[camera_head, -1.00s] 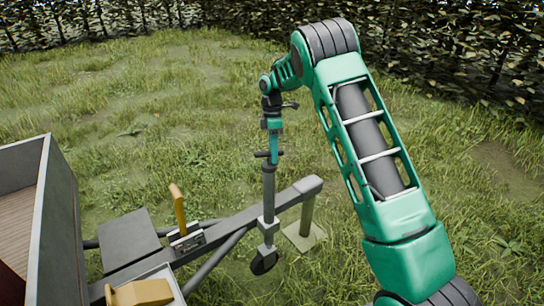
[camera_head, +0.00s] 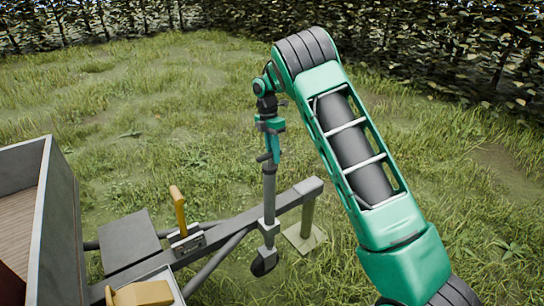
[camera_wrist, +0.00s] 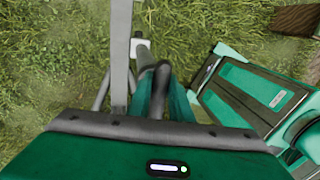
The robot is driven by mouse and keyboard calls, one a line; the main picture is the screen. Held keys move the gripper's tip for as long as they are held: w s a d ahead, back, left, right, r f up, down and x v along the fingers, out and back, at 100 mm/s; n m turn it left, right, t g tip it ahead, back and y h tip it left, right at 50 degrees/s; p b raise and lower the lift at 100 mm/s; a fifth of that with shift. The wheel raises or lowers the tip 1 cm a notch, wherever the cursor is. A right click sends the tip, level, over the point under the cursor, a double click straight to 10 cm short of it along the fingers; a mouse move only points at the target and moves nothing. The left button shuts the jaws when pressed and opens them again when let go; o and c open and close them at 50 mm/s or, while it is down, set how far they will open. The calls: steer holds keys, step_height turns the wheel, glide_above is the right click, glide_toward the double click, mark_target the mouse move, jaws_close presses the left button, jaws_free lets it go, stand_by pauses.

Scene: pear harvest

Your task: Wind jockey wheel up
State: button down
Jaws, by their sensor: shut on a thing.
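The jockey wheel stands upright on the trailer's drawbar (camera_head: 240,217). Its grey tube (camera_head: 269,195) runs down through a clamp to a small dark wheel (camera_head: 264,262) low over the grass. A dark crank handle (camera_head: 263,157) sticks out at the tube's top. My gripper (camera_head: 269,143) points down there and is shut on the crank handle. In the wrist view, my gripper (camera_wrist: 163,100) has its green fingers either side of the dark handle (camera_wrist: 160,82). The tube's lower part (camera_wrist: 145,55) shows beyond it. The exact grip contact is partly hidden.
The drawbar's front end rests by a post (camera_head: 307,216) on a flat slab (camera_head: 304,239). A yellow lever (camera_head: 178,208) stands on the drawbar, left of the tube. The trailer body (camera_head: 58,215) is at the left. Open grass lies behind; a hedge (camera_head: 150,14) lines the back.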

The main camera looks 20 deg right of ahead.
steer(key=shift+w+a+r, duration=0.1)
steer(key=shift+w, duration=0.1)
steer(key=c, duration=1.7)
jaws_free()
steer(key=shift+o, duration=0.4)
step_height(320, 180, up, 10)
steer(key=w, duration=0.2)
steer(key=shift+a+r, duration=0.2)
steer(key=shift+a, duration=0.1)
